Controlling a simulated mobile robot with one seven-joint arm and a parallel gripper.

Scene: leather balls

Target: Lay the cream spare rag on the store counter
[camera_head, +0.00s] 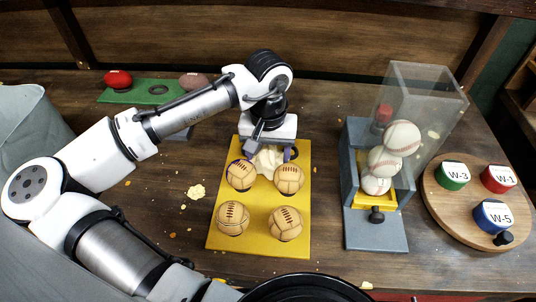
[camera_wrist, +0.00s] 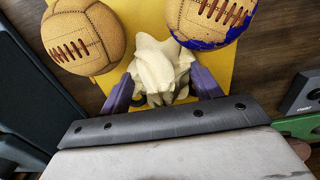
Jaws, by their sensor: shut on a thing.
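The cream rag (camera_head: 267,159) is bunched between the purple fingers of my gripper (camera_head: 270,154), over the back part of the yellow board (camera_head: 260,238). In the wrist view the rag (camera_wrist: 158,65) fills the space between the fingertips (camera_wrist: 160,84), and my gripper is shut on it. Whether the rag touches the board is unclear. The dark wooden counter (camera_head: 150,225) spreads around the board; I cannot tell which surface is the store counter.
Several tan laced balls stand on the board; one (camera_head: 241,175) has blue on it and is close to the rag. Right are a clear-walled baseball dispenser (camera_head: 375,230) and a round tray (camera_head: 455,220) with labelled tins. A green board (camera_head: 150,91) lies behind. Cream scraps (camera_head: 196,192) lie left.

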